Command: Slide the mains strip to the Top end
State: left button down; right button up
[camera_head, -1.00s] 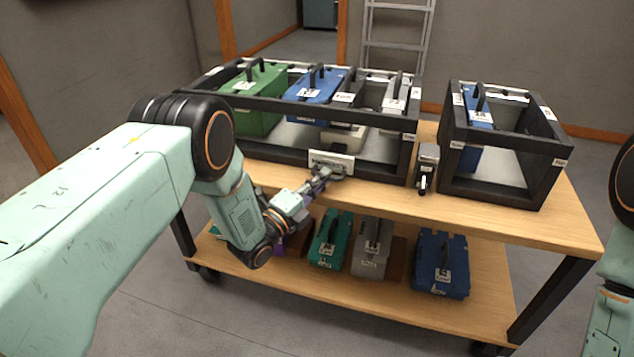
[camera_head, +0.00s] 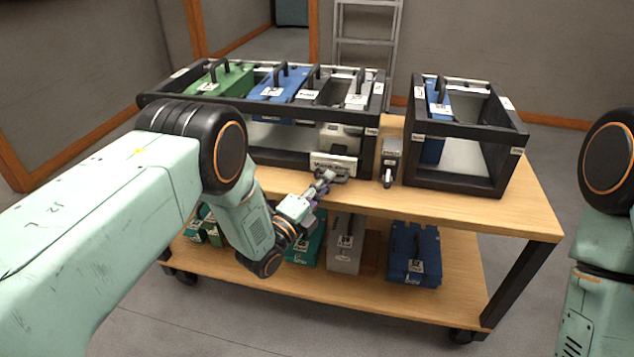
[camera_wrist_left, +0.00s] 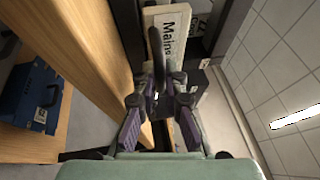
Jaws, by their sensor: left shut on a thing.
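The mains strip (camera_head: 333,163) shows as a pale plate with dark lettering, low on the front of the long black rack (camera_head: 265,153), close to its right end. In the left wrist view the plate (camera_wrist_left: 168,45) reads "Mains". My left gripper (camera_head: 322,181) is at the plate's front, its fingers shut on the strip's dark handle. The rack's end labels are too small to read. My right arm shows at the right edge, but its gripper is out of view.
A small grey device (camera_head: 389,163) with a dark lever stands just right of the rack. Beyond it is a smaller black frame (camera_head: 452,184) holding a blue unit. Green, blue and grey units sit in the long rack. Several cases, including a blue one (camera_head: 414,254), stand on the lower shelf.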

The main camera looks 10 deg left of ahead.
pick_arm(q)
jog(key=shift+s+d+f, duration=0.1)
jog(key=shift+s+d, duration=0.05)
jog(key=shift+d, duration=0.2)
jog(key=shift+d, duration=0.1)
jog(key=c, duration=1.7)
grip_release()
jog(key=shift+a, duration=0.2)
jog(key=v, duration=1.1)
jog(key=shift+s+a, duration=0.1)
jog(key=shift+s, duration=0.3)
